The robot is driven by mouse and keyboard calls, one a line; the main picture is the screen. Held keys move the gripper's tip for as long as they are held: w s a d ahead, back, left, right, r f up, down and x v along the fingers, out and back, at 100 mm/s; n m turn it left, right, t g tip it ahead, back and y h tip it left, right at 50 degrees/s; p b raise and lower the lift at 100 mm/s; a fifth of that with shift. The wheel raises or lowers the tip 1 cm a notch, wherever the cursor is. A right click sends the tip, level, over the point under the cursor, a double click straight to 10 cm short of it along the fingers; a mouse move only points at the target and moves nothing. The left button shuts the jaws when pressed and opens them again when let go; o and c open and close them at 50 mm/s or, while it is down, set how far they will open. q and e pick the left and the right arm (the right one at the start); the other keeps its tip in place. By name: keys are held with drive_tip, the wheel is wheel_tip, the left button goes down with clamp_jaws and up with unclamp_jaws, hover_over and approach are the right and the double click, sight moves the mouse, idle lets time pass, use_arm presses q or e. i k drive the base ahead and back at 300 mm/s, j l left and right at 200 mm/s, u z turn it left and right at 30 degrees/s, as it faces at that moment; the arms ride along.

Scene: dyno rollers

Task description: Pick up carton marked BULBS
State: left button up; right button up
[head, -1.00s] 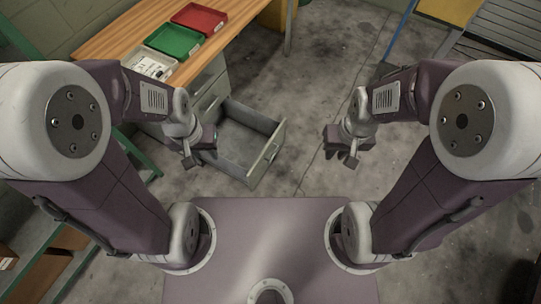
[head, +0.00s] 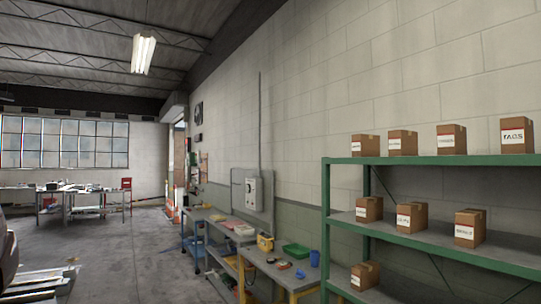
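Several brown cartons with white labels stand on a green-framed shelf rack (head: 440,160) at the right in the head view. The top shelf holds a row of them, ending at the right with a carton (head: 516,135) whose label seems to read TAGS. The middle shelf holds a left carton (head: 369,208), a middle carton (head: 411,216) and a right carton (head: 470,227). One lower carton (head: 364,275) sits on the shelf below. The other labels are too small to read, so I cannot tell which is marked BULBS. Neither gripper shows now.
Left of the rack, a workbench (head: 270,262) along the wall holds a green tray (head: 297,250) and a blue cup (head: 314,258). A red chair (head: 126,190) and tables stand far left near the windows. The concrete floor (head: 150,255) is open in the middle.

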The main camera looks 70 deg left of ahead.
sight(363, 145)
drive_tip(key=u, duration=1.75)
drive_tip(key=i+j+u, duration=0.1)
drive_tip(key=i+u, duration=0.15)
drive_tip(key=i, duration=0.25)
drive_tip(key=i+u, duration=0.25)
drive_tip(key=i, duration=0.3)
drive_tip(key=i+l+u, duration=0.25)
drive_tip(key=i, duration=0.25)
drive_tip(key=i+l+u, duration=0.1)
drive_tip(key=i+u, duration=0.15)
drive_tip(key=i, duration=0.3)
